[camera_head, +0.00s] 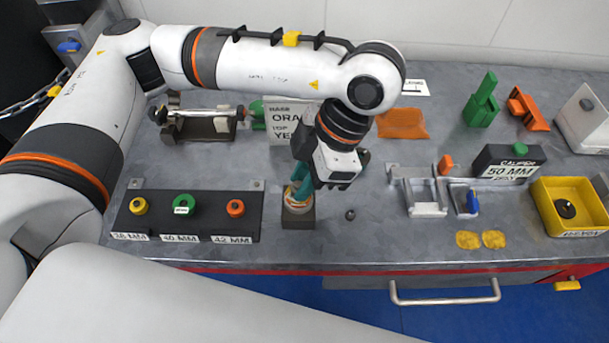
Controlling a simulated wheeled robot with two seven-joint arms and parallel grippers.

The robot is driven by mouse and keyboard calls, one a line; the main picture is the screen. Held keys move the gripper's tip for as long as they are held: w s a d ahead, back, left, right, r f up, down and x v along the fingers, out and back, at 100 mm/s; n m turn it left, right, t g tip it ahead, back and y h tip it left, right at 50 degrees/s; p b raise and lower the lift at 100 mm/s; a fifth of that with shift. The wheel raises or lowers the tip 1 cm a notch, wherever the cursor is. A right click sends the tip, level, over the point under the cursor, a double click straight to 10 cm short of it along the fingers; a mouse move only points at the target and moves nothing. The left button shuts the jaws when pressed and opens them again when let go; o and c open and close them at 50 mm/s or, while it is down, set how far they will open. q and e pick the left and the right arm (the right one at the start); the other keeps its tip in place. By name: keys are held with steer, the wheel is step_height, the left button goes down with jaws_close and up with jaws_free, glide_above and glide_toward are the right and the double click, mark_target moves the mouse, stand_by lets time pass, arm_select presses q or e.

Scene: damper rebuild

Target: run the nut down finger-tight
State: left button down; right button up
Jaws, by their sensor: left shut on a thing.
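My left gripper (299,190) points down at a small dark block (298,219) near the front middle of the bench. Its teal fingers are shut on a small piece at the top of the block; the fingers hide most of that piece, so I cannot tell whether it is the nut. An orange and cream ringed part (297,203) shows just below the fingertips, on the block. A small dark round piece (350,214), possibly a nut, lies loose on the bench to the right. My right gripper is not in view.
A dark rack (187,212) with yellow, green and orange rings stands left of the block. A sign (285,120) stands behind the gripper. At right are a grey metal fixture (426,199), a caliper box (508,161) and a yellow bin (572,205).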

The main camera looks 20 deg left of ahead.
arm_select(q)
steer(key=shift+w+r, duration=0.1)
steer(key=shift+r, duration=0.05)
steer(key=shift+m+t+b, duration=0.4)
steer(key=shift+m+b, duration=0.3)
steer(key=shift+m, duration=0.1)
steer(key=c, duration=1.6)
jaws_free()
steer(key=o, duration=0.5)
steer(key=v, duration=1.2)
steer(key=shift+d, duration=0.15)
